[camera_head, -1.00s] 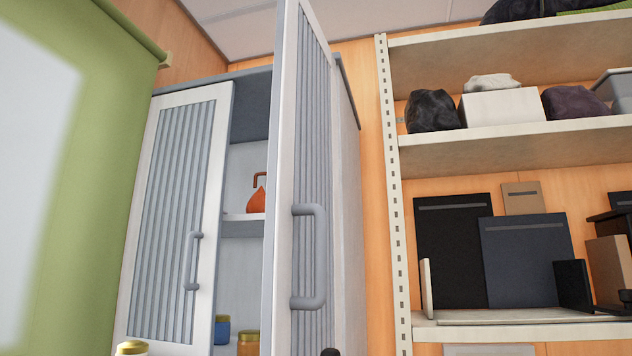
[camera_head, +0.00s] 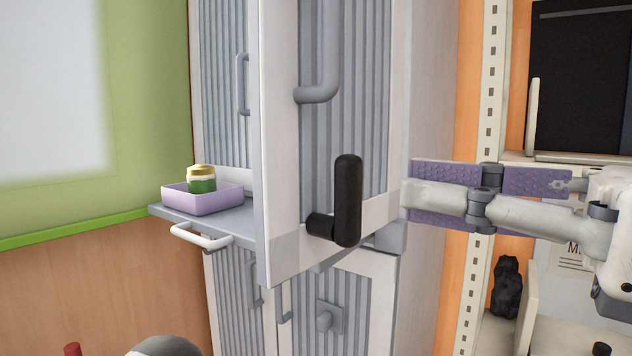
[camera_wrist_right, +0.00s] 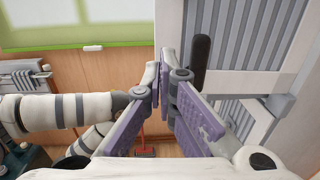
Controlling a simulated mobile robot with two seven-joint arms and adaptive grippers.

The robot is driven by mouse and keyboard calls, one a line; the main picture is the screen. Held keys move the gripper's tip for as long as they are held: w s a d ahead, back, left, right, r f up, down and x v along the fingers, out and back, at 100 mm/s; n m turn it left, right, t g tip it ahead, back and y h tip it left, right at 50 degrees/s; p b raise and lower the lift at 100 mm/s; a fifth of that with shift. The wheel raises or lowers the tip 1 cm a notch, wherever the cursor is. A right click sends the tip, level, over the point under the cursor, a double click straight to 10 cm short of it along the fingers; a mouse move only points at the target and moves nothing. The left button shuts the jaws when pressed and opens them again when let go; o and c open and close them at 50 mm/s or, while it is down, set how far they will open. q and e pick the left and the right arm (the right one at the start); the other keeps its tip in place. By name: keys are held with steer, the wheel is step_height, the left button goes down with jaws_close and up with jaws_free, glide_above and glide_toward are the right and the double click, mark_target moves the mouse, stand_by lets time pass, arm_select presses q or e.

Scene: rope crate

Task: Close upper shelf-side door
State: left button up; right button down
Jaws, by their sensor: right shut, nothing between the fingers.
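The upper shelf-side door (camera_head: 375,110) is a white framed door with grey ribbed panel, standing open and swung out from the cabinet. It has a grey bar handle (camera_head: 322,80) and a black upright grip (camera_head: 347,200) low down. My right gripper (camera_head: 410,190), with purple finger pads, is shut and empty, right of the black grip in the head view. In the right wrist view its fingertips (camera_wrist_right: 160,80) are together, just left of the black grip (camera_wrist_right: 200,58). I cannot tell whether they touch the door. My left gripper is not seen.
A lilac tray (camera_head: 205,198) with a gold-lidded green jar (camera_head: 201,180) sits on a grey pull-out shelf (camera_head: 225,222) left of the door. The other upper door (camera_head: 225,80) looks shut. A perforated rack post (camera_head: 492,90) stands right.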

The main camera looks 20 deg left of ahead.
mark_target(270, 176)
steer(key=b+x, duration=0.1)
steer(key=x, duration=1.1)
steer(key=shift+s+a+f+b, duration=0.1)
steer(key=shift+a+f+b, duration=0.1)
steer(key=shift+a+b, duration=0.1)
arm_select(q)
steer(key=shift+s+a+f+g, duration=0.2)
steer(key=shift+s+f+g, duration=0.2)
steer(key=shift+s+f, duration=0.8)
arm_select(e)
steer(key=shift+w+a, duration=0.35)
steer(key=shift+a, duration=0.15)
